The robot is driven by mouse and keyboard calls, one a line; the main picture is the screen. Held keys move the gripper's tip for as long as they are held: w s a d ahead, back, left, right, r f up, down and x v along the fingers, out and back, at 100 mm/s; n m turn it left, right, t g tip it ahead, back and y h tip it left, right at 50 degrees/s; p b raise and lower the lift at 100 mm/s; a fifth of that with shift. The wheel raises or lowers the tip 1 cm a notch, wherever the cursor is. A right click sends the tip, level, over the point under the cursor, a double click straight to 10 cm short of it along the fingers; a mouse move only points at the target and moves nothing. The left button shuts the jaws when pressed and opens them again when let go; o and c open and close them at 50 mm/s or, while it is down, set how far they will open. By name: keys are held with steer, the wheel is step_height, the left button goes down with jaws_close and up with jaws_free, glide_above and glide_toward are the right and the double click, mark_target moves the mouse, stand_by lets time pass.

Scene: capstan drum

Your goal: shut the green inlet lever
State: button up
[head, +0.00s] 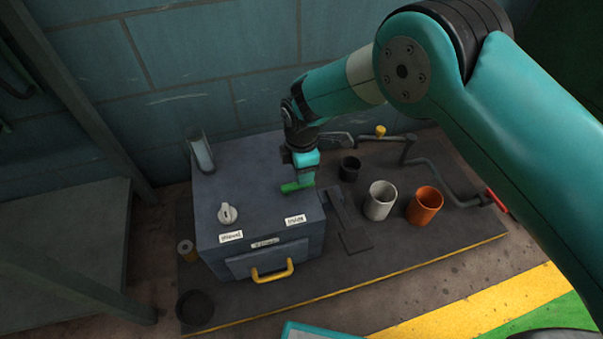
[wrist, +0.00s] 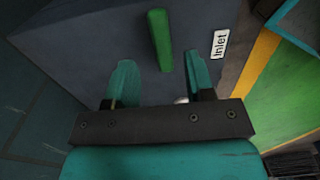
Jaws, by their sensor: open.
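The green inlet lever (head: 291,187) lies on top of a dark grey box (head: 250,205), near its right side. In the wrist view the lever (wrist: 160,40) is a green bar beside the white "Inlet" label (wrist: 220,44). My gripper (head: 303,180) is over the box top at the lever in the head view. In the wrist view my gripper (wrist: 163,78) has its two teal fingers apart, with the near end of the lever between the fingertips. I cannot tell whether either finger touches it. The lever's pivot is not clear.
A grey knob (head: 228,213) stands on the box's left part, and a yellow handle (head: 272,272) is on its front. A black cup (head: 350,168), a grey cup (head: 380,201) and an orange cup (head: 425,205) stand to the right. A crank rod (head: 450,182) runs behind them.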

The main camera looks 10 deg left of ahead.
step_height(320, 180, up, 12)
steer(key=p, duration=0.3)
steer(key=shift+r, duration=0.2)
steer(key=s+d+r+m+y, duration=0.15)
steer(key=d+r+m, duration=0.25)
steer(key=d+r, duration=0.4)
steer(key=s+d+r+m+y, duration=0.1)
steer(key=s+d+r+m, duration=0.3)
steer(key=r, duration=0.5)
steer(key=s+d+r+m+y, duration=0.1)
steer(key=s+d+r+m, duration=0.3)
steer(key=s+d, duration=0.35)
steer(key=s+d+r+m+y, duration=0.1)
steer(key=s+d+r+m, duration=0.2)
steer(key=s+d+m, duration=0.45)
step_height(320, 180, up, 34)
steer(key=s+a+n+p, duration=0.1)
steer(key=n+p, duration=0.1)
steer(key=p, duration=3.2)
steer(key=shift+s+a, duration=0.15)
steer(key=shift+s, duration=0.2)
